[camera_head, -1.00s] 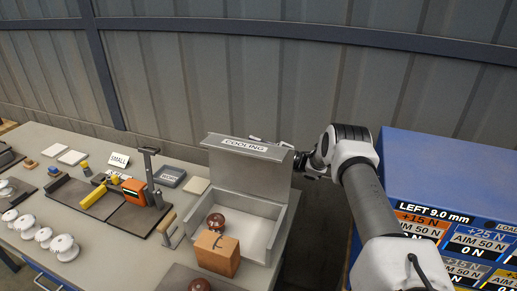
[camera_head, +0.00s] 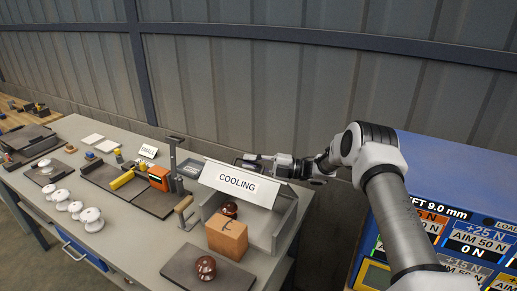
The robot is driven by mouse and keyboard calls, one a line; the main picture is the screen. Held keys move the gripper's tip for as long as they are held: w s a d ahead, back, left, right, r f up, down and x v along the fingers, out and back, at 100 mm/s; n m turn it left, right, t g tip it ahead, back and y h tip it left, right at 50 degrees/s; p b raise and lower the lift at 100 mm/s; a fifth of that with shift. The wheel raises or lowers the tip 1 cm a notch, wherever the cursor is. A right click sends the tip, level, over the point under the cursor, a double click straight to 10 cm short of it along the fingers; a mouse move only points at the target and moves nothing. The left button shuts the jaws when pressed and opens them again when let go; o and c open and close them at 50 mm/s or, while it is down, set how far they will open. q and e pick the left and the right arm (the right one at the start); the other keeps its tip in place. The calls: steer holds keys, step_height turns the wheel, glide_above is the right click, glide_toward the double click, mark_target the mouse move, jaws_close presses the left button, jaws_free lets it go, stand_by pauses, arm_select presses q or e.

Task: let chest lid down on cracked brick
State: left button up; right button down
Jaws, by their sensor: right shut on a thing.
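The grey chest (camera_head: 263,237) stands near the right end of the table. Its lid (camera_head: 240,184), labelled COOLING, is partly lowered and leans forward over the box, clear of the brick. The cracked brick (camera_head: 227,239), an orange-brown block with a dark crack mark, stands at the chest's front side. Whether it rests on the front wall is hard to tell. My right gripper (camera_head: 262,161) is at the lid's upper right edge, shut on the lid; its fingertips are partly hidden behind it. My left gripper is not in view.
A brown insulator (camera_head: 230,209) sits in the chest under the lid, and another (camera_head: 206,267) lies on a dark mat (camera_head: 182,268) in front. White insulators (camera_head: 91,218) line the table's left. A blue cabinet (camera_head: 450,170) stands right.

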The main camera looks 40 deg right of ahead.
mark_target(242, 188)
steer(key=a+f+n, duration=0.1)
steer(key=s+a+f+n+g, duration=0.1)
steer(key=a, duration=0.1)
steer(key=s+a+f+n+h, duration=0.1)
steer(key=shift+s+a+f+n, duration=0.1)
steer(key=shift+a+f+n, duration=0.05)
steer(key=shift+f+n, duration=0.25)
steer(key=shift+s+a+f+n+g, duration=0.3)
steer(key=shift+a+f+n, duration=0.2)
steer(key=shift+f, duration=0.1)
steer(key=shift+s+a+f+h+b, duration=0.15)
steer(key=shift+f+h+b, duration=0.1)
steer(key=shift+h+b, duration=0.05)
steer(key=c, duration=1.5)
jaws_free()
steer(key=shift+f, duration=0.1)
steer(key=shift+s, duration=0.1)
steer(key=v, duration=0.7)
